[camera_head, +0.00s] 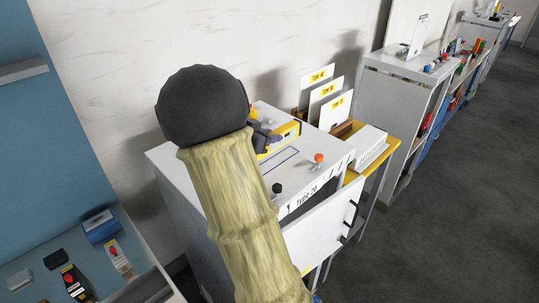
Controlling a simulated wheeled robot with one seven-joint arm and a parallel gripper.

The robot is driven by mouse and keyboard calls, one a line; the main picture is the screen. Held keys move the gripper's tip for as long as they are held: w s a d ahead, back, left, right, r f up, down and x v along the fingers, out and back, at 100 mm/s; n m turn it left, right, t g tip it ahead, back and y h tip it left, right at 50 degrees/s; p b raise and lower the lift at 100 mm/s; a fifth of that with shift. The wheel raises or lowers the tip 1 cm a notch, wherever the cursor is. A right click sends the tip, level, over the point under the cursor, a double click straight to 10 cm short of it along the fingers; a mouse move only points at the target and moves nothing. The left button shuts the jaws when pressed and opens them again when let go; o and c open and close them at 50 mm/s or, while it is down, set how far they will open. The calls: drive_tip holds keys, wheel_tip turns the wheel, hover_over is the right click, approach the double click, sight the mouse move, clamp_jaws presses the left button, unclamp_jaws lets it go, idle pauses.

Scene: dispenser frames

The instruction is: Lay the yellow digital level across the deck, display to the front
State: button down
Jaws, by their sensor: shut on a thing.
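The yellow digital level (287,136) shows in the head view just right of my arm, over the back part of the white deck (310,145). Its left end is hidden behind my arm. My gripper (264,137) is at the level's left visible part, mostly hidden by my black wrist joint and sleeved arm, and is shut on the level. I cannot tell whether the level touches the deck, nor which way its display faces. A thin blue outline (284,161) is marked on the deck in front of the level.
An orange-red knob (319,158) and a black knob (277,188) stand near the deck's front edge. White cards with yellow labels (328,97) stand behind at the right. A yellow-topped table (381,150) adjoins. A blue-grey bench with small tools (75,281) is at lower left.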

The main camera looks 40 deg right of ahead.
sight(269, 153)
drive_tip(key=shift+f, duration=1.1)
drive_tip(key=shift+f, duration=1.85)
drive_tip(key=shift+f, duration=0.2)
drive_tip(key=c, duration=1.1)
unclamp_jaws()
